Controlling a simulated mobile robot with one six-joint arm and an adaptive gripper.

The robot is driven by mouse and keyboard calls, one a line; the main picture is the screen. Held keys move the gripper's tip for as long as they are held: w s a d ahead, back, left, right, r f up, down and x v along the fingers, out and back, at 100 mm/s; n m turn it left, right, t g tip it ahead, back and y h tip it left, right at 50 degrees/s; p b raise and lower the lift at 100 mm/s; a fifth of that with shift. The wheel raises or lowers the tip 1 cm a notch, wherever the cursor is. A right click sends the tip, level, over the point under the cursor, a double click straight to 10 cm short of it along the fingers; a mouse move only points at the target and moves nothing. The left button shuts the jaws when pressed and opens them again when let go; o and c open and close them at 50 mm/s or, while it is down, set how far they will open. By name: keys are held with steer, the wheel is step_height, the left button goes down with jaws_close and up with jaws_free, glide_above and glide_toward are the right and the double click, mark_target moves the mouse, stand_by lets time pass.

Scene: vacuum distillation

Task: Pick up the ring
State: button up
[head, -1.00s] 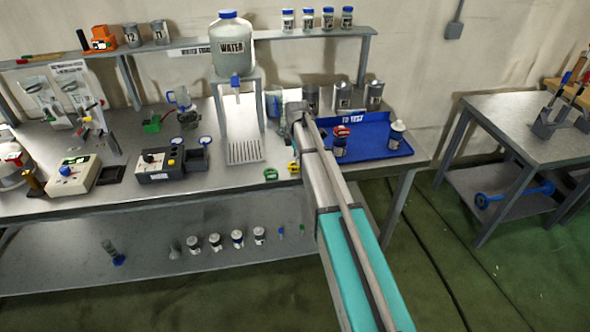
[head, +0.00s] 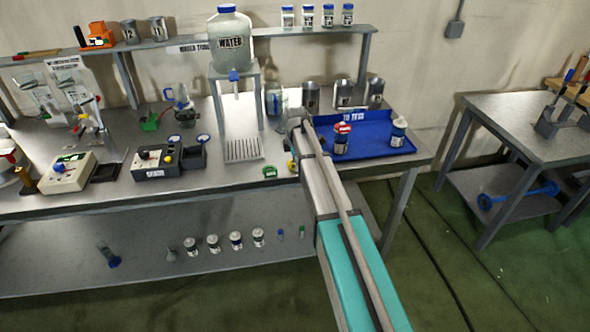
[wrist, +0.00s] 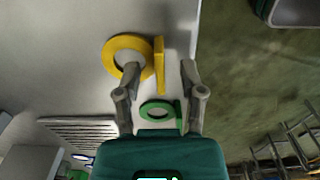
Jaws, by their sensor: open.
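A flat yellow ring (wrist: 114,67) with a straight bar at its side lies on the metal bench, near its edge, in the wrist view. A smaller green ring (wrist: 146,112) with a tab lies closer to my gripper's base. My gripper (wrist: 160,72) is open and empty, pointing down over the bench. Its left finger covers part of the yellow ring, and the yellow bar shows between the fingers. The green ring shows between the finger bases. In the head view the green ring (head: 270,172) is at the bench's front edge; my arm mostly hides the yellow ring (head: 291,165).
A blue tray (head: 375,152) with two containers stands right of my arm. A water bottle (head: 231,42) stands on a raised stand behind. A slotted drain plate (head: 243,151) and a black-and-white device (head: 158,163) are to the left. The bench drops off just beside the rings.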

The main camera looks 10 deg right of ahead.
steer(key=shift+f, duration=0.4)
stand_by(0.3)
jaws_close()
